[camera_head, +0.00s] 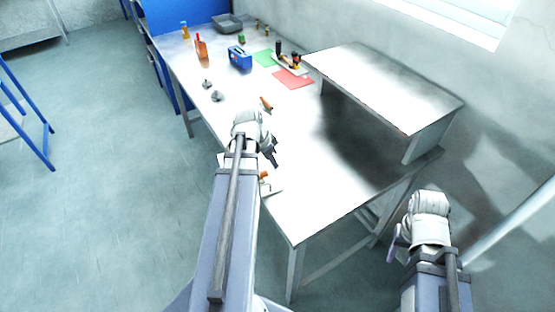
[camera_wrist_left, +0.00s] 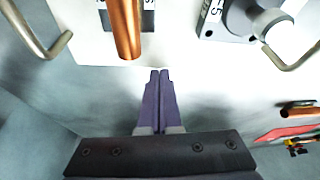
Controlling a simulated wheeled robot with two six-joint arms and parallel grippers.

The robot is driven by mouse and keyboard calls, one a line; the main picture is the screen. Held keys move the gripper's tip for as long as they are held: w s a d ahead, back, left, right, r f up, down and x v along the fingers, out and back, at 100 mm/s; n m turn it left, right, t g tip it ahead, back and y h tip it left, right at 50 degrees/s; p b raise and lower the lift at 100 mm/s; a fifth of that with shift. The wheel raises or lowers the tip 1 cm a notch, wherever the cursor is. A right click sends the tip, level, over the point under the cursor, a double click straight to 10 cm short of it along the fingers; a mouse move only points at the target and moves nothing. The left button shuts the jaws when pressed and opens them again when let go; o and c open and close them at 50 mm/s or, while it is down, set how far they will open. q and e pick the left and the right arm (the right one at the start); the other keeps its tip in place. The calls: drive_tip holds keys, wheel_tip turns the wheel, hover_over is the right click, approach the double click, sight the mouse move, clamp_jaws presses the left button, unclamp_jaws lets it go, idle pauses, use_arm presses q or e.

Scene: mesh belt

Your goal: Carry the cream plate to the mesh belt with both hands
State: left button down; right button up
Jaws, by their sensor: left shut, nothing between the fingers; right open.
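The cream plate (camera_head: 274,189) lies on the white table near its left edge, partly hidden in the head view by my left arm. In the left wrist view the plate (camera_wrist_left: 76,22) fills the top, with a copper cylinder, a grey fixture and bent metal handles on it. My left gripper (camera_wrist_left: 160,72) is shut and empty, its tips by the plate's near edge; in the head view the left gripper (camera_head: 272,157) is over the table. My right gripper (camera_head: 391,252) is open, beyond the table's right front corner and away from the plate. I cannot make out a mesh belt.
A raised shelf (camera_head: 385,80) stands along the table's right side. A blue box (camera_head: 240,58), a grey tray (camera_head: 228,24), an orange bottle (camera_head: 201,48) and red and green mats sit at the far end. The table's near right part is bare.

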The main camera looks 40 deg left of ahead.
sight(286, 162)
use_arm(q)
drive_tip(key=shift+w, duration=0.1)
drive_tip(key=w, duration=0.1)
drive_tip(key=w+d, duration=0.1)
drive_tip(key=w, duration=0.1)
drive_tip(key=shift+w+d, duration=0.2)
drive_tip(key=shift+w, duration=0.05)
drive_tip(key=d+p+v, duration=0.1)
drive_tip(key=p+v, duration=0.7)
drive_tip(key=v, duration=0.1)
drive_tip(key=shift+a+p, duration=0.4)
use_arm(e)
wheel_tip(286, 162, up, 9)
use_arm(q)
drive_tip(key=c, duration=1.6)
unclamp_jaws()
drive_tip(key=shift+s+a+r+p, duration=0.1)
drive_tip(key=shift+s+r+p, duration=0.1)
drive_tip(key=shift+r+p, duration=0.25)
use_arm(e)
drive_tip(key=shift+r, duration=0.25)
drive_tip(key=shift+c, duration=0.2)
